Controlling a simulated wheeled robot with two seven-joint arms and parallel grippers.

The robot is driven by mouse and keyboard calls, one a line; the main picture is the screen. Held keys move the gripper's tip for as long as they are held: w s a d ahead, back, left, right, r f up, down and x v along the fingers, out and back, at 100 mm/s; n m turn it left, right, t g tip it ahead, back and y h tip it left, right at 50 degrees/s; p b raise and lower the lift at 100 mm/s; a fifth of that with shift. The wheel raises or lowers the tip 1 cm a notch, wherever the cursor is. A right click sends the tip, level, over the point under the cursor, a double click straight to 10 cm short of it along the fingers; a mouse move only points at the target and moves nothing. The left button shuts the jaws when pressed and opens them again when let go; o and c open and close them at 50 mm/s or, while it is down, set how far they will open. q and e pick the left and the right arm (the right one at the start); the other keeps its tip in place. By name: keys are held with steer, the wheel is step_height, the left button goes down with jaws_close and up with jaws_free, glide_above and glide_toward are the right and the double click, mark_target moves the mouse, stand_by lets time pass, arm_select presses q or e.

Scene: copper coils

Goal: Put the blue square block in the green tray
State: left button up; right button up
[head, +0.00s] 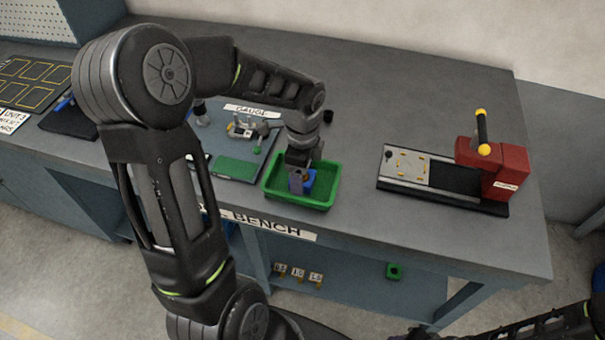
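The green tray (327,194) stands on the bench near its front edge, in the middle of the head view. The blue square block (309,182) is partly visible inside the tray outline, low between the tray walls. My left gripper (300,184) points down into the tray, right at the block, and covers part of it. The fingers are small and overlap the block, so I cannot tell whether they grip it or whether it rests on the tray floor. My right gripper is out of view; only part of my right arm shows at the lower right.
A board with a gauge and a green pad (235,168) lies left of the tray. A red press-like device (495,168) with a yellow-tipped handle stands on a dark base at right. The bench between tray and device is clear. Small tagged items and a green piece (394,271) sit on the lower shelf.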

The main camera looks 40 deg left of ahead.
arm_select(q)
steer(key=shift+r, duration=0.25)
step_height(320, 180, up, 12)
stand_by(0.6)
stand_by(0.6)
